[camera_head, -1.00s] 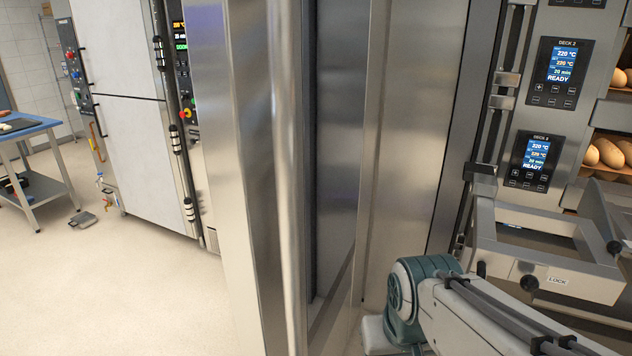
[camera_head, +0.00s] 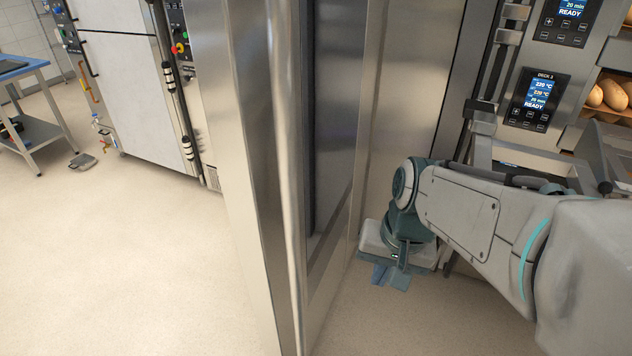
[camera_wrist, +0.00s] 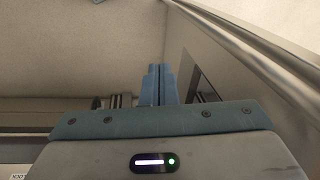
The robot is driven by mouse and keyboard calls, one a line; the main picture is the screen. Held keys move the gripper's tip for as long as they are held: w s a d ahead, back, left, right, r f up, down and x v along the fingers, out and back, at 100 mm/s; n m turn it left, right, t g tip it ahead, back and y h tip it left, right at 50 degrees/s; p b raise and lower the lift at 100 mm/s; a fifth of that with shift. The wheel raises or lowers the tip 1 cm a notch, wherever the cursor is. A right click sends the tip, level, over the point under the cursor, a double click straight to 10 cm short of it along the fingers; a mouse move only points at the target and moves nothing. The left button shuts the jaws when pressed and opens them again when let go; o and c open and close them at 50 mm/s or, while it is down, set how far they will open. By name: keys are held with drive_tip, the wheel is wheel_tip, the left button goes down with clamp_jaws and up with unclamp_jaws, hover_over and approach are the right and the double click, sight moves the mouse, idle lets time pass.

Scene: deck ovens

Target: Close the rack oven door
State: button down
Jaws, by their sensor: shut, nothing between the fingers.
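The rack oven door (camera_head: 333,262) is a tall steel panel seen steeply edge-on in the middle of the head view, swung out into the room. It has a dark glass strip and a long vertical tube handle (camera_head: 287,170) near its free edge. In the wrist view the handle (camera_wrist: 262,58) runs diagonally at the upper right, beside the door panel. My gripper (camera_head: 390,275) points down to the right of the door in the head view, low near the floor. Its blue fingers (camera_wrist: 158,85) are together and empty. No contact with the door is clear.
A deck oven with lit panels (camera_head: 533,98), loaves (camera_head: 608,95) and protruding hardware stands close on the right, behind my arm. A white cabinet (camera_head: 130,90) and a blue-topped table (camera_head: 22,72) stand at the left. The floor (camera_head: 120,260) at left is clear.

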drive_tip(key=w+r+m+g+y+p, duration=0.2)
drive_tip(key=w+m+y+p, duration=0.3)
drive_tip(key=w+m+y, duration=0.6)
drive_tip(key=s+a+f+m+h+p, duration=0.2)
drive_tip(key=a+f+h, duration=0.1)
drive_tip(key=a+f, duration=0.4)
drive_tip(key=shift+a, duration=1.6)
